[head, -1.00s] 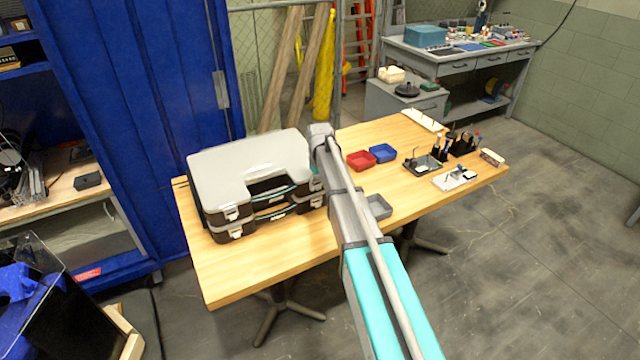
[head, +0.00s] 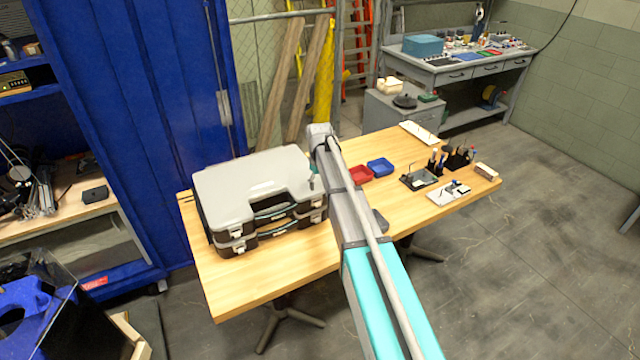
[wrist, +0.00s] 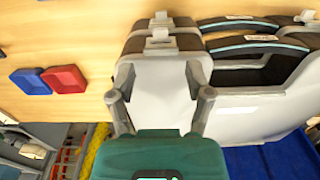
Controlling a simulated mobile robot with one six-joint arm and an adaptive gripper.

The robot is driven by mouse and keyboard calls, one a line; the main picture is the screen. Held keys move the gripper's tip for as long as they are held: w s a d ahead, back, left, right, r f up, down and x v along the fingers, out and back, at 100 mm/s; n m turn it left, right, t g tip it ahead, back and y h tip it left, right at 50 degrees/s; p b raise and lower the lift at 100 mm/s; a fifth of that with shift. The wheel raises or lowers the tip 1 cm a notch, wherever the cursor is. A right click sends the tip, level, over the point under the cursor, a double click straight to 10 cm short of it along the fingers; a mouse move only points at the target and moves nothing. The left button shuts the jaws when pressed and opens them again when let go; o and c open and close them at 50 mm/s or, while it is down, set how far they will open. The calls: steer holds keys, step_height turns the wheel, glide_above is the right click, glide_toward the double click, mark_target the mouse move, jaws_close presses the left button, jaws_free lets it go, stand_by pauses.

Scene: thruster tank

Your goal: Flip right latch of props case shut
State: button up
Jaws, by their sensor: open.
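The props case (head: 250,185) has a light grey lid and a dark body, and rests on another similar case on the wooden table. Its light latches show on the front, one at the left (head: 239,244) and the right latch (head: 316,204) close to my arm. In the wrist view the picture is turned, and the right latch (wrist: 160,37) is at upper left, beyond my fingertips. I cannot tell whether it is flipped up or down. My gripper (wrist: 160,94) is open and empty over the grey lid (wrist: 160,80); in the head view it is mostly hidden behind my arm.
Red (head: 360,173) and blue (head: 381,166) bins stand right of the case. Pen holders and small tools lie at the table's (head: 225,285) right end. A blue cabinet (head: 140,120) stands close behind the case at left. The table front is clear.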

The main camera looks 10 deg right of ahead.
steer(key=shift+r+p, duration=2.05)
steer(key=shift+r, duration=0.35)
steer(key=s+f+m+b, duration=0.1)
steer(key=s+f+b, duration=0.3)
steer(key=s, duration=0.6)
steer(key=s+f+m+b, duration=0.1)
steer(key=s+f+b, duration=0.3)
steer(key=s, duration=0.6)
steer(key=s+f+m+b, duration=0.1)
steer(key=s+f+b, duration=0.4)
steer(key=s, duration=0.4)
steer(key=shift+s+d+m, duration=0.2)
steer(key=shift+s+m, duration=0.1)
steer(key=shift+s, duration=0.1)
